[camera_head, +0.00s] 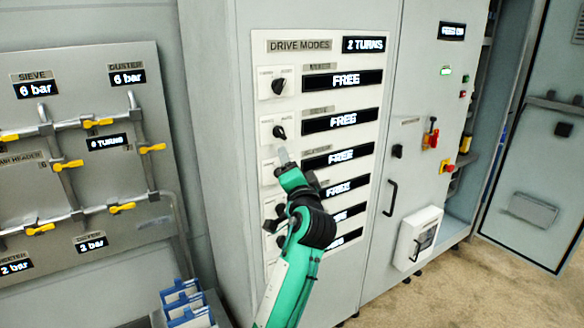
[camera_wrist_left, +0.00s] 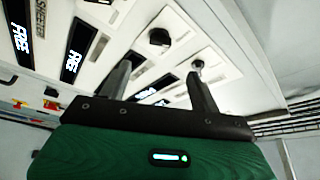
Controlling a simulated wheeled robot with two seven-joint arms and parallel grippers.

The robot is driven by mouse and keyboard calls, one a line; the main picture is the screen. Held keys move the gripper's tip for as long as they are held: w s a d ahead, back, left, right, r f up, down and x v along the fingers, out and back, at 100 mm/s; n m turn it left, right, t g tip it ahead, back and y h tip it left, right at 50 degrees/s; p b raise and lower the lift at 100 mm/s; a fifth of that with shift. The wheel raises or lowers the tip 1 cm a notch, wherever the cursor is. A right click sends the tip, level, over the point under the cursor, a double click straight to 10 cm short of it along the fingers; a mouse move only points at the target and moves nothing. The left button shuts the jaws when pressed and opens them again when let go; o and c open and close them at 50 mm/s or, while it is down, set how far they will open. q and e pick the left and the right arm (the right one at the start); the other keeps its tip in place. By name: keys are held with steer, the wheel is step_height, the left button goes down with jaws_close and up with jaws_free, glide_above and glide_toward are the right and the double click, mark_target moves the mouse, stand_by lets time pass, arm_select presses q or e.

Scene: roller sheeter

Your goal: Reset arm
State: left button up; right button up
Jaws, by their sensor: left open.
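My left arm is green and black and reaches up in front of the drive modes panel (camera_head: 300,95) in the head view. My left gripper (camera_head: 284,157) is near the panel, just below the second knob (camera_head: 279,131). In the left wrist view the two fingers of the left gripper (camera_wrist_left: 160,90) stand apart with nothing held between them. A black knob (camera_wrist_left: 159,37) and a smaller knob (camera_wrist_left: 197,65) show on the panel beyond the fingertips. The arm hides some lower knobs. My right gripper is in neither view.
Left of the cabinet is a pipe board with yellow valve handles (camera_head: 67,165) and pressure displays. Blue-and-white bins (camera_head: 185,302) stand below it. Right are a black door handle (camera_head: 390,198), a white box (camera_head: 416,238) and an open cabinet door (camera_head: 540,150). Floor is clear at lower right.

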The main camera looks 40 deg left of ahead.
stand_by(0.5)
